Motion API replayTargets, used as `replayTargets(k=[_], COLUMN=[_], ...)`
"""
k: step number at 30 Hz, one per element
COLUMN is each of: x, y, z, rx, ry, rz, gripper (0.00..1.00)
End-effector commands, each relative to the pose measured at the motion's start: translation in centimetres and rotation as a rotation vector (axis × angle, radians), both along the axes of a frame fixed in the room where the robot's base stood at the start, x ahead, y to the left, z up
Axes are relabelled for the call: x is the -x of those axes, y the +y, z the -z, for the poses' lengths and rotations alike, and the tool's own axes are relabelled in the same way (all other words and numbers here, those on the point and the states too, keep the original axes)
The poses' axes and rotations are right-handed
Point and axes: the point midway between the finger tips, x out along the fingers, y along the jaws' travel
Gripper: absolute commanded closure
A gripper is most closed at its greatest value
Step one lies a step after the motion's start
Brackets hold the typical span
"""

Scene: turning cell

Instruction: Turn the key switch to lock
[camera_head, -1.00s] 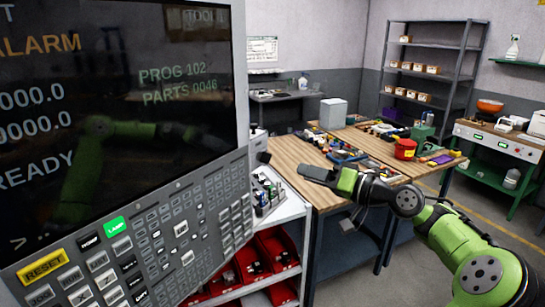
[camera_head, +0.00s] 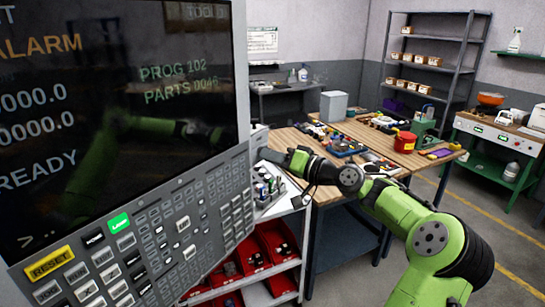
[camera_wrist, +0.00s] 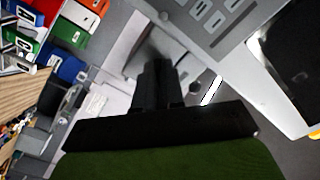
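The machine's control panel (camera_head: 140,235) with its screen (camera_head: 110,110) fills the left of the head view. It shows many buttons, a yellow RESET key (camera_head: 49,263) and a green lit key (camera_head: 119,222). I cannot make out the key switch in either view. My gripper (camera_head: 272,156) is just right of the panel's edge, pointing left, in front of a small grey box (camera_head: 258,136). In the wrist view the two dark fingers (camera_wrist: 157,75) lie close together, with nothing visible between them. Their tips blur against a grey surface beside the panel's keys (camera_wrist: 215,15).
A white cart (camera_head: 290,210) with small tools and red bins (camera_head: 270,255) stands below my gripper. Behind it is a wooden workbench (camera_head: 290,140) with tools and a red can (camera_head: 404,142).

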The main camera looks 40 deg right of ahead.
Motion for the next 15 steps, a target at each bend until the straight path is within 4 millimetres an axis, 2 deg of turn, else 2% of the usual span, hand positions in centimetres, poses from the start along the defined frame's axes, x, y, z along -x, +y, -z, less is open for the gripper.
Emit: replayTargets(k=[15], x=[-0.01], y=[-0.05], z=[0.25], rx=[0.06], ry=[-0.014], rz=[0.001], gripper=[1.0])
